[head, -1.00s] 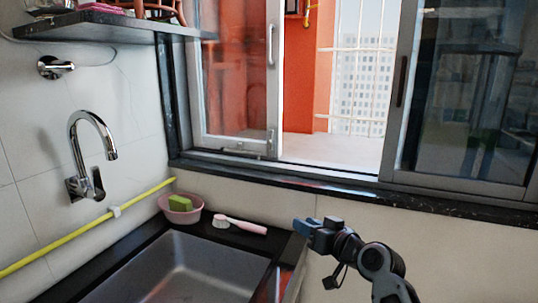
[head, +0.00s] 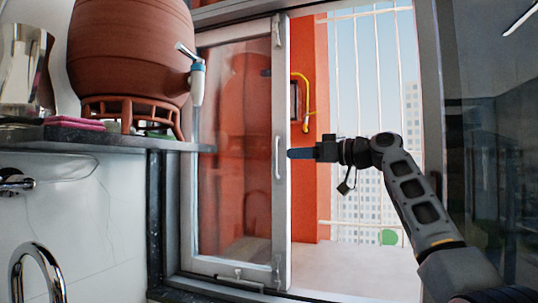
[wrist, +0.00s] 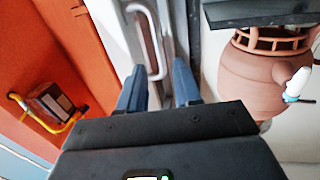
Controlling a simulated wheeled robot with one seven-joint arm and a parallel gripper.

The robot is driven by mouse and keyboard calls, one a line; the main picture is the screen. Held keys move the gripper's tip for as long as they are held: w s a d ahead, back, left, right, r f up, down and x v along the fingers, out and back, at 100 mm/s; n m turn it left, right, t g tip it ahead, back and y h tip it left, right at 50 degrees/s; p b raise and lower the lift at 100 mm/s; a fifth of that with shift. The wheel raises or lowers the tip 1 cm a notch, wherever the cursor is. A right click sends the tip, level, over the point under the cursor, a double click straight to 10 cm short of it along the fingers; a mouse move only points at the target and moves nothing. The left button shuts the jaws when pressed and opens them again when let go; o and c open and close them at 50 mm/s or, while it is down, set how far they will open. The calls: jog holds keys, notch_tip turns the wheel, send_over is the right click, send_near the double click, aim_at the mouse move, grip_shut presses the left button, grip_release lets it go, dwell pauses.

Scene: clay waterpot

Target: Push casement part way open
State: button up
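The casement (head: 284,215) is a glazed sash in a pale frame on the left of the window opening. It carries a vertical bar handle (head: 277,157), which also shows in the wrist view (wrist: 152,42). I cannot tell how far the casement stands ajar. My gripper (head: 291,153) is at handle height, just right of the handle in the head view. In the wrist view its two blue fingers (wrist: 160,88) are spread apart and empty, with the handle ahead of the gap. Whether a finger touches the frame is unclear.
A clay waterpot (head: 130,45) with a tap (head: 196,80) stands on a shelf (head: 110,137) left of the casement. A faucet (head: 38,268) is below. White bars (head: 353,110) and a yellow pipe (head: 303,95) are outside. A dark glazed panel (head: 495,180) is at right.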

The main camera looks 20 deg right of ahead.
aim_at(275, 170)
jog(key=shift+r+p+x, duration=0.2)
jog(key=shift+p+x, duration=0.95)
jog(key=shift+x, duration=2.85)
grip_shut()
